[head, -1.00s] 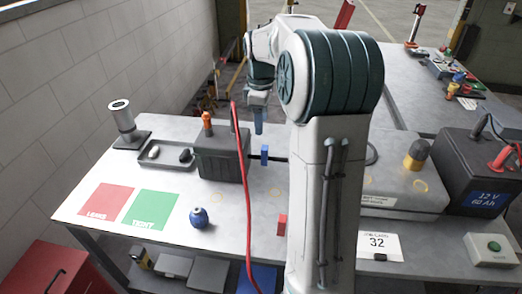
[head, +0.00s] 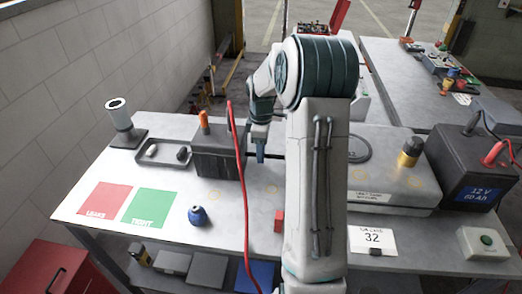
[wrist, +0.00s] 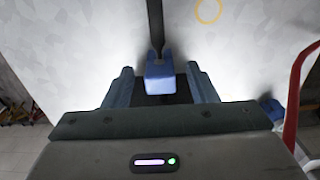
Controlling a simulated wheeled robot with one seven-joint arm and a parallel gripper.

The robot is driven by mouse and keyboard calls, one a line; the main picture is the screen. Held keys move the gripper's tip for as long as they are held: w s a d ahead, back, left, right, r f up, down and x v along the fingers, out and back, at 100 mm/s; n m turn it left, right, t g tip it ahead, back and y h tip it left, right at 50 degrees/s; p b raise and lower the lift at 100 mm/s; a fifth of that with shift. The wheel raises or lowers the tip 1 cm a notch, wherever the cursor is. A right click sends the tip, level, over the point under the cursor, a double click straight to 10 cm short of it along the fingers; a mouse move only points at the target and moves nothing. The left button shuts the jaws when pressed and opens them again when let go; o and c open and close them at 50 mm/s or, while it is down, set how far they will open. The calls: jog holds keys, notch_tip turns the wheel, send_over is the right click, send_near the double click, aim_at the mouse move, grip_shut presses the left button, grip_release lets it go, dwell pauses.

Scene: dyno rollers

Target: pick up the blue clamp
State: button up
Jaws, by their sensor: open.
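The blue clamp (wrist: 160,80) is a small blue block on a thin dark bar in the wrist view. It shows between the two blue fingers of my gripper (wrist: 162,88), with a gap on each side. My gripper is open and reaches down over the clamp. In the head view my gripper (head: 260,155) is low over the bench, just right of the dark grey box, and its fingers hide the clamp there.
A dark grey box (head: 216,163) with an orange-topped post stands left of my gripper. A red cable (head: 240,180) hangs in front. A blue round object (head: 197,215) and a red block (head: 279,221) lie on the bench (head: 225,250). A black battery (head: 468,165) stands right.

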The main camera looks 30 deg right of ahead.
jog(key=shift+f, duration=0.95)
jog(key=shift+c, duration=0.2)
grip_shut()
jog(key=shift+r, duration=0.1)
